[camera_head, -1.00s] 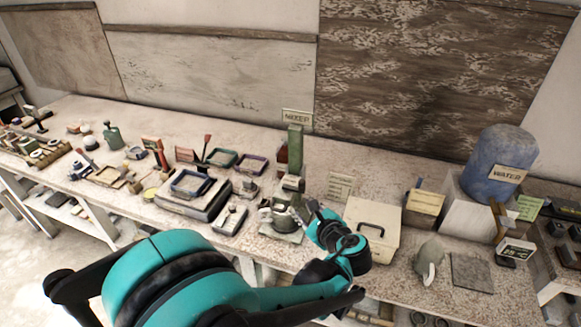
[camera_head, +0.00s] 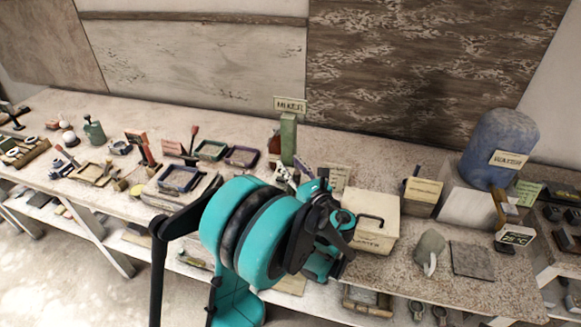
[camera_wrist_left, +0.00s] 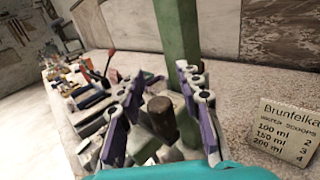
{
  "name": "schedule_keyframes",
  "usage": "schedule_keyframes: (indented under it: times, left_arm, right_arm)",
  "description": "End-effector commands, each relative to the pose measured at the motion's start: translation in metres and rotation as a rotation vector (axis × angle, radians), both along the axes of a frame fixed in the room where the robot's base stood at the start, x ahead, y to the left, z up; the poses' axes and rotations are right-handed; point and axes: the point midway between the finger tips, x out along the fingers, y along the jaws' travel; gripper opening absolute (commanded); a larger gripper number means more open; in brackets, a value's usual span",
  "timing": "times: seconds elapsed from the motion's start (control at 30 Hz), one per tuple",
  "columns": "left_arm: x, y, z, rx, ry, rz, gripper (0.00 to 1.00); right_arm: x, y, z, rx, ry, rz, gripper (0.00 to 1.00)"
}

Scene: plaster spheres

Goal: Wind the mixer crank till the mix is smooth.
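The mixer shows as a green upright column (camera_head: 288,140) at the middle of the bench, under a MIXER sign (camera_head: 290,104). In the left wrist view the column (camera_wrist_left: 178,35) rises just behind my fingers. My left gripper (camera_head: 312,188) is at the mixer's lower part; its arm hides the bowl and the mix. In the left wrist view my left gripper (camera_wrist_left: 163,80) is open, with purple-padded fingers apart. A dark brown cylinder (camera_wrist_left: 162,116), perhaps the crank's grip, shows between them; I cannot tell whether they touch it. My right gripper is not in view.
A cream box (camera_head: 372,222) with a handle stands right of my gripper. A card with water scoops (camera_wrist_left: 285,135) stands close on the right. Trays (camera_head: 180,180) lie to the left. The blue water barrel (camera_head: 498,150) is at the far right.

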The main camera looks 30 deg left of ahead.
Motion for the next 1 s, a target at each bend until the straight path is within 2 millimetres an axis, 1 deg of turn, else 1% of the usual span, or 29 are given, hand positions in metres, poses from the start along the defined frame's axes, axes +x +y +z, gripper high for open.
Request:
schedule_keyframes:
  times: [0.27, 0.3, 0.37, 0.4, 0.43, 0.83, 1.0]
  left_arm:
    - [0.0020, 0.0027, 0.0004, -0.001, -0.001, -0.001, 0.35]
    - [0.0020, 0.0027, 0.0004, -0.001, -0.001, -0.001, 0.32]
    - [0.0019, 0.0027, 0.0003, -0.001, 0.000, -0.001, 0.16]
    - [0.0019, 0.0027, 0.0003, -0.001, 0.000, -0.001, 0.06]
    - [0.0019, 0.0027, 0.0003, -0.001, 0.000, -0.001, 0.00]
    - [0.0021, 0.0027, 0.0001, -0.001, 0.000, 0.004, 0.00]
    - [0.0031, 0.0039, -0.0002, -0.001, 0.000, 0.042, 0.00]
  right_arm:
    - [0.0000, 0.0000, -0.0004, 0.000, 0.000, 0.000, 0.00]
    - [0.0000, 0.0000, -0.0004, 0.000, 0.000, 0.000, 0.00]
    - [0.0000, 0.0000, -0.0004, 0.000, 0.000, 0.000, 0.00]
    - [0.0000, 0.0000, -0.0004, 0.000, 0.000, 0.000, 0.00]
    - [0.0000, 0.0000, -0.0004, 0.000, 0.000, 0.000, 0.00]
    - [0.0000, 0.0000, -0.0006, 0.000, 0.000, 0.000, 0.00]
    - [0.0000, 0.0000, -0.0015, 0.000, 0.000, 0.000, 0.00]
